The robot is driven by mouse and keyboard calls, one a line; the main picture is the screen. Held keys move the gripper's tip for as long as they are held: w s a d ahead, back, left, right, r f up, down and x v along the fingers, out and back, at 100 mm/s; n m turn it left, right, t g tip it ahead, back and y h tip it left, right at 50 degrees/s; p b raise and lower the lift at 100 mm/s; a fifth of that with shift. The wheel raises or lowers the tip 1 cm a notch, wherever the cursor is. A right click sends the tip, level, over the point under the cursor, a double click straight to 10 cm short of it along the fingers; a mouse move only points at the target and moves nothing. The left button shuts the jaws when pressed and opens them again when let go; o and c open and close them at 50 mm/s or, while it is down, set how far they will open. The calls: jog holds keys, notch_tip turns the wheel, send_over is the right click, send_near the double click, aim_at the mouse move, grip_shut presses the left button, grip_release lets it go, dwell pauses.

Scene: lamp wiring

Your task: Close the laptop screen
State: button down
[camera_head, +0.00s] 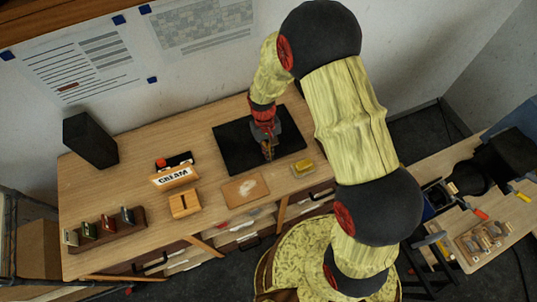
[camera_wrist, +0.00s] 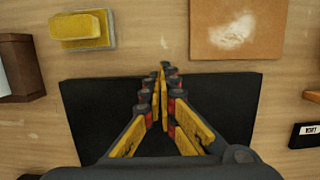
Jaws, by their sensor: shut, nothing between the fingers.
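The laptop (camera_head: 234,152) shows as a flat, dark slab on the wooden desk, with no raised screen that I can make out. It also shows as a black surface in the wrist view (camera_wrist: 88,108). My gripper (camera_head: 267,153) is over the laptop, pointing down, with its tips near the edge facing the front of the desk. In the wrist view my gripper (camera_wrist: 160,68) has its fingertips together and nothing between them. My arm and gripper hide part of the laptop, and I cannot tell whether the fingers touch it.
A brown board with a white patch (camera_head: 245,189) and a yellow block on a small base (camera_head: 303,168) lie in front of the laptop. A CREAM sign (camera_head: 174,177), a wooden holder (camera_head: 185,204), a rack (camera_head: 104,228) and a black box (camera_head: 90,140) stand left.

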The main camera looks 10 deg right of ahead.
jog(key=s+b+v, duration=0.1)
jog(key=s+v, duration=0.1)
jog(key=v, duration=1)
jog(key=shift+s+r, duration=0.2)
jog(key=shift+r, duration=0.05)
jog(key=shift+d, duration=0.1)
jog(key=s+d+r+m+t+b, duration=0.1)
jog(key=s+d+t+b, duration=0.3)
jog(key=s+b, duration=0.4)
jog(key=s+d+m+t+b, duration=0.1)
jog(key=s+d+t+b, duration=0.3)
jog(key=s+b, duration=0.5)
jog(key=d+b, duration=0.1)
jog(key=b, duration=0.6)
jog(key=shift+r, duration=0.4)
